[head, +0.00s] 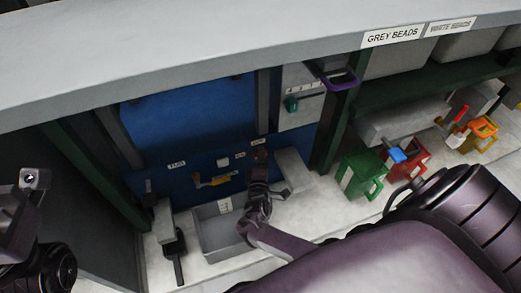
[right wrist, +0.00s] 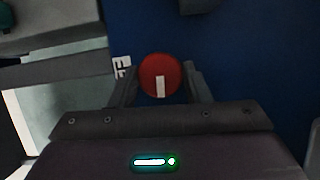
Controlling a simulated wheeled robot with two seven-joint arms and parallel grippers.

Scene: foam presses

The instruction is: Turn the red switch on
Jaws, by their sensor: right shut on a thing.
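The red switch (right wrist: 160,75) is a round red knob with a white bar mark, on the blue panel. In the head view only a small dark red part of it (head: 261,153) shows above my right gripper. My right gripper (right wrist: 163,88) is shut on the red switch, one finger on each side of it. In the head view my right gripper (head: 259,172) reaches up to the panel and hides most of the switch. Parts of my left arm show at the left edge, but its fingers are not in view.
The blue panel (head: 185,115) also has a yellow-orange handle (head: 212,181) and small labels. A grey tray (head: 213,245) lies below it. Green (head: 357,180), red (head: 412,160) and orange (head: 483,135) containers stand to the right. A grey shelf edge (head: 200,50) runs overhead.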

